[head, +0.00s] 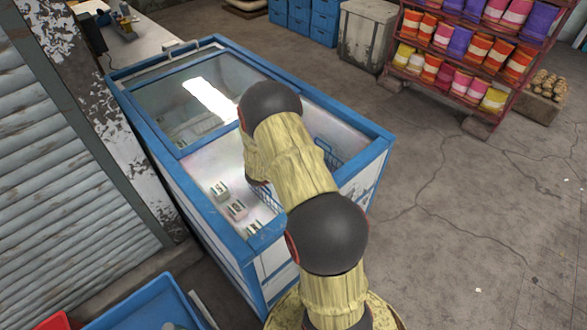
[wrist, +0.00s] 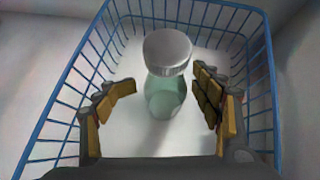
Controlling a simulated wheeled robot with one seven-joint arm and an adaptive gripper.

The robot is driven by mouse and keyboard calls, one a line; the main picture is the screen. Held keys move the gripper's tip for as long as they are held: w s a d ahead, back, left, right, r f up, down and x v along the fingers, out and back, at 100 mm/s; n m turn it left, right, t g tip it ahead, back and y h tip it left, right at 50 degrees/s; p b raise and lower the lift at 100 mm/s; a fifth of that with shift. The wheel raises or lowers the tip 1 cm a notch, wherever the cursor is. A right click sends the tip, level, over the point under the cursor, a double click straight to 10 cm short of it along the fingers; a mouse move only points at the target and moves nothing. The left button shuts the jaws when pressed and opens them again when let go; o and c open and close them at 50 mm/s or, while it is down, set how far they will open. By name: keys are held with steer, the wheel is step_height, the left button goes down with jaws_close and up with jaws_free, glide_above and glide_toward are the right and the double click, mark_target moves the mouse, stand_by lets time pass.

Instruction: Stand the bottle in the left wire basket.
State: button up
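A pale green, see-through bottle (wrist: 165,97) with a grey-white cap (wrist: 167,50) stands roughly upright inside a blue wire basket (wrist: 91,68) in the wrist view. My gripper (wrist: 165,84) is open, with one padded finger on each side of the bottle. Gaps show between the fingers and the bottle. In the head view, blue wire shows right of my arm (head: 328,154) and left of it (head: 268,198), inside the freezer. My arm hides my gripper and the bottle there. I cannot tell which basket holds the bottle.
The blue-rimmed chest freezer (head: 374,148) has a glass lid (head: 165,95) over its far part, and its near part is open. Several small packs (head: 236,209) lie inside at the left. Basket walls surround my gripper closely.

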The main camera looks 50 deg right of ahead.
steer(key=shift+o, duration=0.5)
steer(key=shift+r, duration=0.1)
steer(key=shift+a+r, duration=0.2)
steer(key=shift+r, duration=0.05)
steer(key=s+a+r+m+y+p, duration=0.1)
steer(key=s+a+r+m, duration=0.15)
steer(key=a+r, duration=0.5)
steer(key=s+a+r+m+p, duration=0.15)
steer(key=a+r+m, duration=0.25)
steer(key=r, duration=0.7)
steer(key=s+a+r+m+y+p, duration=0.1)
steer(key=s+a+r+m, duration=0.15)
steer(key=a+r, duration=0.5)
steer(key=s+a+r+m+t+y, duration=0.2)
steer(key=s+a+r+m+y, duration=0.2)
steer(key=s+a+r, duration=0.3)
steer(key=s+a+r+m+t+y, duration=0.2)
steer(key=s+a+r+m+y, duration=0.2)
steer(key=a, duration=1.1)
step_height(320, 180, up, 4)
steer(key=s+m, duration=0.2)
steer(key=s, duration=0.1)
steer(key=shift+a+f+m, duration=0.2)
steer(key=shift+f+m, duration=0.05)
steer(key=shift+m, duration=0.15)
